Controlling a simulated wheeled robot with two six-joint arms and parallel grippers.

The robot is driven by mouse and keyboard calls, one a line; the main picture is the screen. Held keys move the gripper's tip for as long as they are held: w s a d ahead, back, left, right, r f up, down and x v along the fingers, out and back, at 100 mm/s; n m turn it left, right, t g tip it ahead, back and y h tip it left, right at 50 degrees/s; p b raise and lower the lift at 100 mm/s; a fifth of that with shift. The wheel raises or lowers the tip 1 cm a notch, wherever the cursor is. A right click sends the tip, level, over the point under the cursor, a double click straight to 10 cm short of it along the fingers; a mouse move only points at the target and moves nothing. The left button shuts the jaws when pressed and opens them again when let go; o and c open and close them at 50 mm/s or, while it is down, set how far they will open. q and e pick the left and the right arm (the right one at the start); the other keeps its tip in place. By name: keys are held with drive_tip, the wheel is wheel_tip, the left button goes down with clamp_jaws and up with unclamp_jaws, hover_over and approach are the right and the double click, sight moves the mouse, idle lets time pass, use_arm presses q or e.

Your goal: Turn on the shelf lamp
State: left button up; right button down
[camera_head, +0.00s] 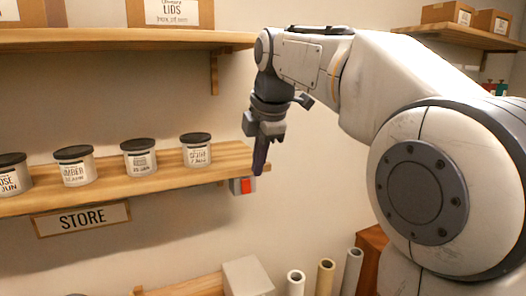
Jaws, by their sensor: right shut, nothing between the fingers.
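A small grey box with a red face (246,186), which looks like a switch, sits just under the right end of the lower wooden shelf. My right gripper (260,165) points downward with its fingers shut and empty. Its dark fingertips are just above and slightly right of the red face in the picture, by the shelf's end. I cannot tell whether they touch the box or the shelf. No lamp body can be made out. My left gripper is not in view.
The lower shelf (120,193) carries several labelled tins with dark lids, the nearest one (196,150) left of my gripper. A STORE sign (82,219) hangs below. An upper shelf (110,39) holds boxes. Rolled tubes (325,277) and a pale box (247,277) stand below.

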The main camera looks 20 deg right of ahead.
drive_tip(key=v, duration=0.4)
drive_tip(key=shift+s+d+r, duration=0.1)
drive_tip(key=shift+r, duration=0.2)
drive_tip(key=shift+s+f+g+p, duration=0.2)
drive_tip(key=shift+f+g+p, duration=0.2)
drive_tip(key=shift+f+p, duration=0.3)
drive_tip(key=shift+f, duration=0.1)
